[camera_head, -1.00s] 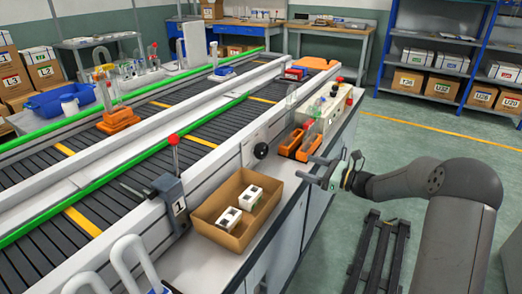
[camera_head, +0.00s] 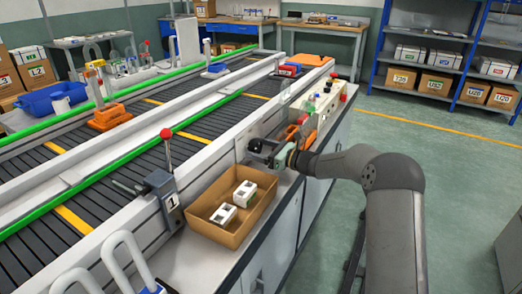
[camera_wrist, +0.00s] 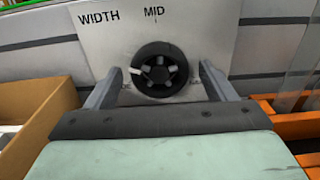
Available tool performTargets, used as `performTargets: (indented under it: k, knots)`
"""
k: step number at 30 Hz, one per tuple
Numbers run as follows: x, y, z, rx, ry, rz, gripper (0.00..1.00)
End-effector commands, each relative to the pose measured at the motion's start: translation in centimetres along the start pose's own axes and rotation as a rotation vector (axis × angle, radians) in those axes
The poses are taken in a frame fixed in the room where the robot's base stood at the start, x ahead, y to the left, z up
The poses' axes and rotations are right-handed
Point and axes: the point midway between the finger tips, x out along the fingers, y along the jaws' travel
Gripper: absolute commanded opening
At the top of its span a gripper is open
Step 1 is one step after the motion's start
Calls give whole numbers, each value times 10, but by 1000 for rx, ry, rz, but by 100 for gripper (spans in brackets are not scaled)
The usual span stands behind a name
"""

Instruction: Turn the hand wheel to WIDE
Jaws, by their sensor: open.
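The hand wheel (camera_wrist: 160,70) is black and round with a spoked hub, on a pale panel (camera_wrist: 205,42) marked WIDTH and MID. A white mark (camera_wrist: 135,71) on the wheel points left, slightly up. Small lettering low on the panel is mostly hidden by the fingers, and I cannot read WIDE. My gripper (camera_wrist: 160,82) is open, with one finger on each side of the wheel. Gaps show between fingers and rim in the wrist view. In the head view, my gripper (camera_head: 264,150) is at the conveyor's side, partly covering the wheel.
A cardboard box (camera_head: 205,228) holding white cartons stands left of my gripper. Orange bins (camera_wrist: 290,130) lie close on the right in the wrist view. A red-knobbed lever (camera_head: 166,145) stands on the conveyor edge. The floor right of the bench is open.

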Motion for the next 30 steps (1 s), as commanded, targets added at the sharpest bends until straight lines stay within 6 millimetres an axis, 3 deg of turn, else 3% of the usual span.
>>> performTargets:
  k: [5,10,11,22,30]
  knots:
    - [0,0,0,0,0,0,77]
    - [0,0,0,0,0,0,36]
    - [0,0,0,0,0,0,33]
    - [0,0,-2,-46,0,0,33]
    - [0,-1,-4,-220,-2,-1,33]
